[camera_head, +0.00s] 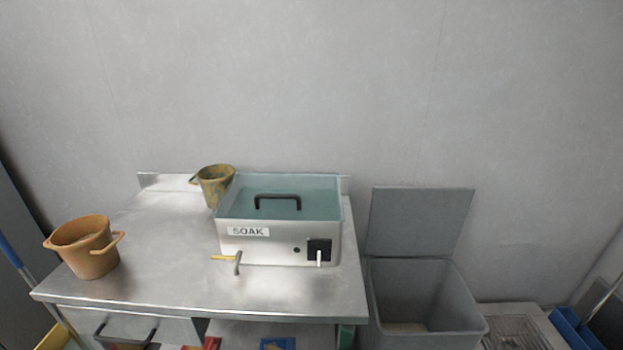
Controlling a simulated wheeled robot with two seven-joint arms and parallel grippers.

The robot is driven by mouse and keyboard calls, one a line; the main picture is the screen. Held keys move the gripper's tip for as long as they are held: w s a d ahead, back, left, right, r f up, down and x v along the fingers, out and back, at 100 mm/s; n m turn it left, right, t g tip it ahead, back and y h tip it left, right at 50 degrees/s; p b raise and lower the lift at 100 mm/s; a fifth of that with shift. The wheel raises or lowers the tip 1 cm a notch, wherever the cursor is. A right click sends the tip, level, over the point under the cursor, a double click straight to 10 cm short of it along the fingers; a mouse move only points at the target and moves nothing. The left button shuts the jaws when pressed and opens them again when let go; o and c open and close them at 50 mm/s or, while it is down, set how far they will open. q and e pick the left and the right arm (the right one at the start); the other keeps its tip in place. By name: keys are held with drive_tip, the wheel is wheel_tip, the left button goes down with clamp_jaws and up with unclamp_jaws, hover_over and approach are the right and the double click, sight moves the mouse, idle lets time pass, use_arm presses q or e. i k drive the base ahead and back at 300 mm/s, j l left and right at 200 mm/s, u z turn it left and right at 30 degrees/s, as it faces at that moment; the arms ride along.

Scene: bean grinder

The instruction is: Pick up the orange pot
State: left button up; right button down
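The orange pot (90,254) stands upright on the left end of the steel table (180,258). It has an open top, with one handle on its left side and another on its right side. Its inside is partly visible. Neither of my grippers is in the head view.
A steel box labelled SOAK (278,222), with a black handle on its lid and a tap in front, stands on the table's right. A brownish-green pot (215,184) stands behind it. An open grey bin (422,300) is right of the table. The tabletop's middle is clear.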

sight(87, 244)
drive_tip(key=j+u, duration=0.1)
drive_tip(key=u, duration=1.35)
drive_tip(key=z, duration=2.4)
drive_tip(key=u, duration=2.4)
drive_tip(key=i+j+z, duration=0.15)
drive_tip(key=j+z, duration=0.7)
drive_tip(key=j, duration=0.25)
drive_tip(key=i, duration=0.05)
